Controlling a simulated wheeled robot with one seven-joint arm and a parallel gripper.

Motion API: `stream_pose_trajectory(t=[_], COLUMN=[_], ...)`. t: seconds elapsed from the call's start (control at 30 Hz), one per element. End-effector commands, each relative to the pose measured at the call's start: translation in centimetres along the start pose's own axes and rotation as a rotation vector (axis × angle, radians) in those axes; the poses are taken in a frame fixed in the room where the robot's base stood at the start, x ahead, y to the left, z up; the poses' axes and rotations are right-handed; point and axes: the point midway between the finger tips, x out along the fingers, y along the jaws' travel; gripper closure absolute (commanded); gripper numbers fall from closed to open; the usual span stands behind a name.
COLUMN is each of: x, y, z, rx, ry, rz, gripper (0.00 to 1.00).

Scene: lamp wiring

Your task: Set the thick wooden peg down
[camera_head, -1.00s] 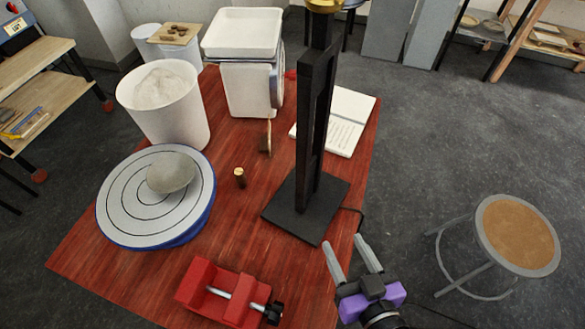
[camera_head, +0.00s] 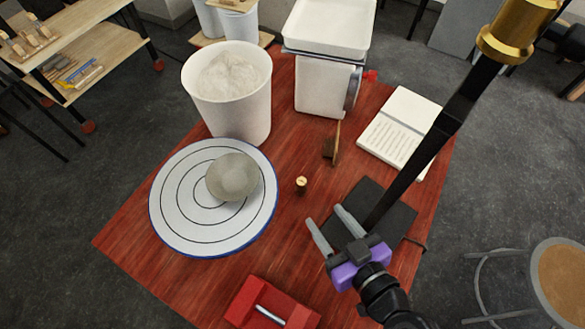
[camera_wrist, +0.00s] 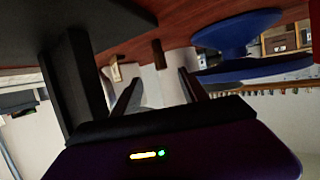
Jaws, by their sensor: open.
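The thick wooden peg (camera_head: 301,186) is a short brown cylinder with a pale top. It stands upright on the red table (camera_head: 215,290), right of the round white turntable. My gripper (camera_head: 325,216) is open and empty, its two grey fingers pointing toward the peg from the lower right, apart from it. In the wrist view the picture is upside down. There the peg (camera_wrist: 158,53) shows beyond and between the open fingers (camera_wrist: 159,80), hanging from the table surface at the top.
A dark post (camera_head: 430,150) on a black base (camera_head: 395,212) stands close to my gripper. The turntable (camera_head: 180,225) bears a grey lump. A white bucket (camera_head: 238,115), a scale (camera_head: 322,85), a small brown item (camera_head: 332,146), an open book (camera_head: 393,135) and a red vise (camera_head: 268,305) surround the peg.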

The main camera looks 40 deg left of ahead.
Motion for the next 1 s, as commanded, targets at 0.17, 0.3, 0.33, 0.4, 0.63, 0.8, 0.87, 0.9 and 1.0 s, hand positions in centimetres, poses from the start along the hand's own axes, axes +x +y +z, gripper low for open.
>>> stream_pose_trajectory(t=[0.17,0.3,0.33,0.4,0.63,0.8,0.87,0.9,1.0], x=[0.8,3.1,3.5,4.5,6.2,8.4,9.4,10.1,11.2], y=[0.0,-0.1,-0.1,-0.1,0.0,-0.1,-0.1,-0.1,0.0], z=[-0.1,-0.2,-0.2,-0.1,-0.1,-0.2,-0.2,-0.1,-0.1], rx=[-0.001,-0.001,-0.001,-0.001,-0.001,-0.001,-0.001,0.0,-0.001], ry=[0.0,0.0,0.0,0.0,0.0,0.001,0.0,0.0,0.0], rz=[-0.002,-0.004,-0.003,-0.003,-0.001,-0.003,-0.003,-0.003,-0.002], gripper=[0.49,0.49,0.49,0.49,0.49,0.49,0.49,0.49,0.49])
